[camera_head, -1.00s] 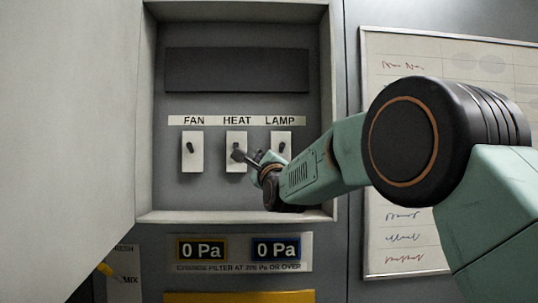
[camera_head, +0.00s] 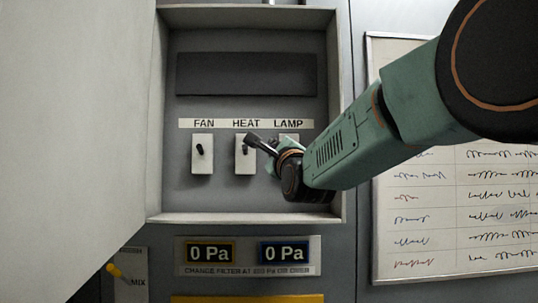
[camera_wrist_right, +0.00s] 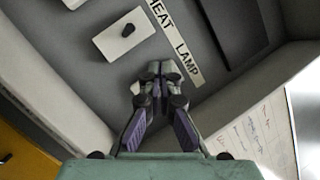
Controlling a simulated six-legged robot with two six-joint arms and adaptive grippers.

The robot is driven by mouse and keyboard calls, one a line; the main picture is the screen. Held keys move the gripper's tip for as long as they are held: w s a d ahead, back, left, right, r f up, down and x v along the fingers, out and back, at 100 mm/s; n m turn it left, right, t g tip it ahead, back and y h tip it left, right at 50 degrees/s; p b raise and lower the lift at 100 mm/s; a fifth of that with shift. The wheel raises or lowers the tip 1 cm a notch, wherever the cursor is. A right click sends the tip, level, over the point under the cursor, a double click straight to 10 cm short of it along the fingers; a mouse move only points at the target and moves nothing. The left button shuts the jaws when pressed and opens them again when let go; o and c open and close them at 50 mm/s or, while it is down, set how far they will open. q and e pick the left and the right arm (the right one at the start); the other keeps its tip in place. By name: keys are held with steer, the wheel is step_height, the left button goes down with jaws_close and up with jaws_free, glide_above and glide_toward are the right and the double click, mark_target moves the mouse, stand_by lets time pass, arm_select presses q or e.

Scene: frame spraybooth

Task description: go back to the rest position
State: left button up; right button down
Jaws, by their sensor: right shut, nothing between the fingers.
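My right gripper (camera_head: 252,139) reaches from the right into the recessed control box, its fingers shut and empty. In the head view its tip overlaps the top of the HEAT switch (camera_head: 245,165); I cannot tell whether it touches. The FAN switch (camera_head: 201,164) stands clear to the left. The LAMP switch (camera_head: 289,137) is mostly hidden behind the gripper. In the right wrist view the closed fingertips (camera_wrist_right: 158,70) point at the panel, below a switch plate (camera_wrist_right: 112,40) and beside the HEAT LAMP label. My left gripper is not in view.
The box's side wall (camera_head: 335,120) and lower ledge (camera_head: 245,217) are close to my right arm. A large pale panel (camera_head: 70,120) fills the left. Two 0 Pa displays (camera_head: 211,252) sit below. A written chart (camera_head: 430,225) hangs at right.

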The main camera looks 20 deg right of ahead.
step_height(320, 180, down, 27)
steer(key=s+n+g+y+b, duration=0.15)
steer(key=n+g, duration=0.35)
steer(key=n, duration=1)
steer(key=s+f+n+g+b, duration=0.25)
steer(key=s+f, duration=0.25)
steer(key=f, duration=0.8)
steer(key=s+f+n+g+b, duration=0.1)
steer(key=s+f+n+g, duration=0.25)
steer(key=f, duration=0.85)
steer(key=s+f+n+g+b, duration=0.3)
steer(key=s+f+g, duration=0.1)
steer(key=s+f, duration=1.2)
steer(key=s+f+g+b, duration=0.2)
steer(key=s+f+g, duration=0.1)
steer(key=s+f, duration=0.6)
steer(key=s+f+g+b, duration=0.3)
steer(key=s+f, duration=0.7)
steer(key=s, duration=0.5)
steer(key=shift+s+a+f+g, duration=0.2)
steer(key=shift+s+g, duration=0.1)
steer(key=shift+g, duration=0.1)
steer(key=shift+w+r, duration=0.1)
steer(key=shift+r, duration=0.1)
